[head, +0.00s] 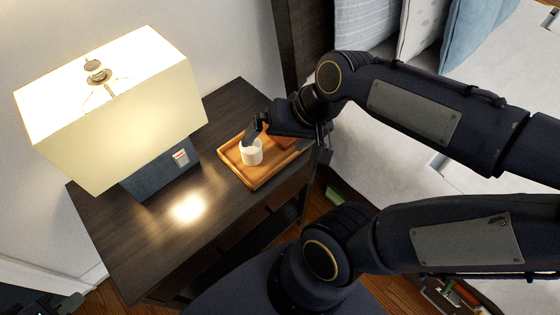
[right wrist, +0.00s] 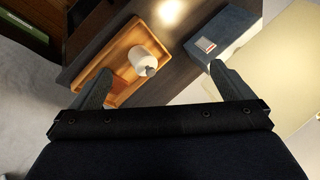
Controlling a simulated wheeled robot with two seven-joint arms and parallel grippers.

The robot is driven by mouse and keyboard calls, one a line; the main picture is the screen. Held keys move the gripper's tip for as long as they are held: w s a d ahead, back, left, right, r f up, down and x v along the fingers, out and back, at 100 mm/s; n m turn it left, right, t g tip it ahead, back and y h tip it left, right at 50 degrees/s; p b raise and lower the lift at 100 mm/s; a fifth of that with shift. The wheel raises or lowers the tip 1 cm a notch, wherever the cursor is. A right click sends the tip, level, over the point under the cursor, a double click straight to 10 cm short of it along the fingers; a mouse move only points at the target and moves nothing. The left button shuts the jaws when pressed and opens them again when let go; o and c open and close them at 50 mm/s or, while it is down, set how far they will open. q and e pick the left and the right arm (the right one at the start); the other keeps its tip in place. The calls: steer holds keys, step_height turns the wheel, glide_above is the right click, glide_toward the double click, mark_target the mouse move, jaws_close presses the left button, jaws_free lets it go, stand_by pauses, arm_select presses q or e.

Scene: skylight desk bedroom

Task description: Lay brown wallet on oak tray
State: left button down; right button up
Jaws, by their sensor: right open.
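The oak tray (head: 262,182) lies on the dark nightstand and also shows in the right wrist view (right wrist: 117,48). A white cup (head: 251,153) stands in it, also in the right wrist view (right wrist: 143,60). A reddish-brown flat piece, apparently the brown wallet (head: 284,141), lies in the tray beside the cup, partly hidden by my right gripper. It also shows in the right wrist view (right wrist: 121,86) by the left-hand finger. My right gripper (right wrist: 160,72) is open above the tray, its fingers apart with nothing between them. A dark part, apparently my left gripper (head: 55,304), shows at the bottom left edge.
A lit lamp with a cream shade (head: 115,105) and blue-grey base (head: 160,168) stands left of the tray on the nightstand (head: 135,240). Bare nightstand top lies in front of the lamp. A bed with pillows (head: 415,25) is at the right.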

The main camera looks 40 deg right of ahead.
steer(key=s+a+n, duration=0.2)
steer(key=s, duration=0.1)
steer(key=s+a+n+t, duration=0.1)
steer(key=shift+s+a+f+n, duration=0.1)
steer(key=shift+s+f+n, duration=0.2)
steer(key=shift+f+n, duration=0.1)
step_height(320, 180, up, 3)
steer(key=p, duration=0.3)
steer(key=shift+r, duration=0.15)
